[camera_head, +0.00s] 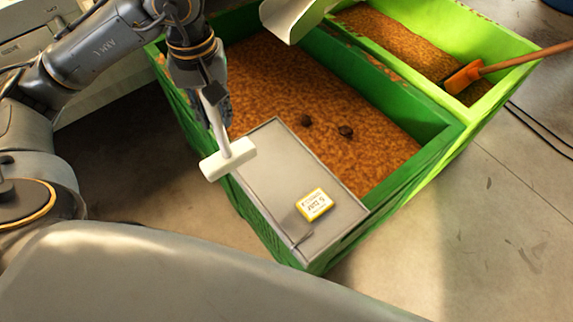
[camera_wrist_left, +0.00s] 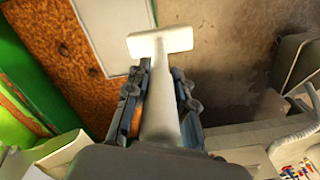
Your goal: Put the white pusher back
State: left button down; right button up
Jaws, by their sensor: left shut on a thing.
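The white pusher (camera_head: 229,158) has a straight handle and a wide block head. My left gripper (camera_head: 214,97) is shut on its handle and holds it head down, near the left corner of a grey tray. In the left wrist view the pusher (camera_wrist_left: 160,42) runs forward between the two fingers of the left gripper (camera_wrist_left: 160,95). The head's exact height above the tray and the floor cannot be told. My right gripper is not in view.
The grey tray (camera_head: 275,165) lies across the near end of a green bin (camera_head: 409,181) of brown granules, with a yellow-edged box (camera_head: 314,204) on it. Two dark lumps lie on the granules. An orange-headed tool (camera_head: 464,77) rests in the light-green bin behind.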

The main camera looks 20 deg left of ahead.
pick_arm(q)
jog(key=shift+s+d+f, duration=0.1)
jog(key=shift+d+f, duration=0.05)
jog(key=shift+f, duration=0.05)
jog(key=shift+d+f, duration=0.1)
jog(key=w+d+f+p, duration=0.2)
jog(key=w+f+p, duration=0.5)
jog(key=w+f, duration=0.6)
jog(key=shift+w+d, duration=0.15)
jog(key=shift+w, duration=0.15)
